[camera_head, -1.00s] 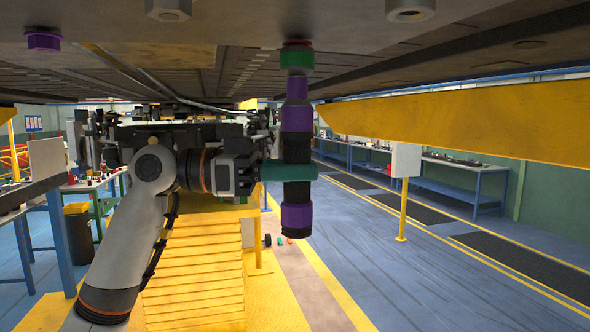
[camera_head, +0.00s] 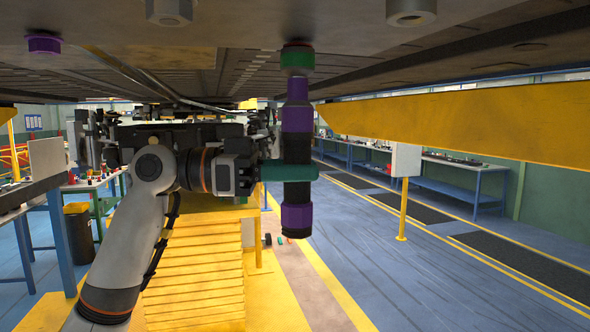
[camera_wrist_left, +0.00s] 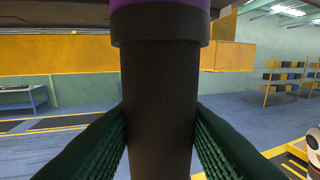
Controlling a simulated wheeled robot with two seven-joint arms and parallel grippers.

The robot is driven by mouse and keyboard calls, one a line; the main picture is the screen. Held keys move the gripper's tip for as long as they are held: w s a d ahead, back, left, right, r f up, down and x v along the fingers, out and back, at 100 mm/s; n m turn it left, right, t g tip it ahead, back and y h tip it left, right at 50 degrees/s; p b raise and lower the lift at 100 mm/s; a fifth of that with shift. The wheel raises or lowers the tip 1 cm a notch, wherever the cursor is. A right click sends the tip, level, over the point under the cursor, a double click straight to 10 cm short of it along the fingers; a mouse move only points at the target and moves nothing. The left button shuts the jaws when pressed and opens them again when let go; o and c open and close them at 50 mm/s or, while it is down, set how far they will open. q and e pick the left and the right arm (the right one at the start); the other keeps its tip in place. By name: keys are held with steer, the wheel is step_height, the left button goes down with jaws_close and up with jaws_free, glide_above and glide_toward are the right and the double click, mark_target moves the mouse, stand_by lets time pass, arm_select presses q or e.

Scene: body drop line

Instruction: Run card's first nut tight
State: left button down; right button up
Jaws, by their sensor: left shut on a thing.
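My left gripper (camera_head: 289,173) is shut on a purple and black cylindrical nut driver (camera_head: 297,145), with its green pads around the black middle. The driver stands upright. In the left wrist view its black body (camera_wrist_left: 160,100) fills the middle, between the green fingers. The driver's top end is directly under a green nut (camera_head: 297,59) on the car underside; they look to be touching or nearly so. A thin reddish rim shows above the green nut. A purple nut (camera_head: 43,43) and two grey nuts (camera_head: 169,11) (camera_head: 411,12) are also overhead. No card is in view.
The dark underbody (camera_head: 240,30) hangs low across the top. A yellow beam (camera_head: 470,120) runs at the right, with a yellow post (camera_head: 403,210) below. Yellow steps (camera_head: 195,270) stand behind my arm. The floor at right is open.

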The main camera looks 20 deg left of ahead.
mark_target(284, 199)
arm_select(q)
steer(key=shift+a+r+p, duration=0.15)
steer(key=shift+r+p, duration=0.15)
steer(key=shift+r, duration=0.3)
stand_by(1.6)
steer(key=shift+f, duration=0.15)
steer(key=shift+d+f+b, duration=0.2)
steer(key=shift+f+b, duration=0.45)
steer(key=shift+f, duration=0.05)
steer(key=shift+f+b, duration=1.3)
steer(key=shift+f, duration=0.5)
steer(key=shift+a, duration=0.1)
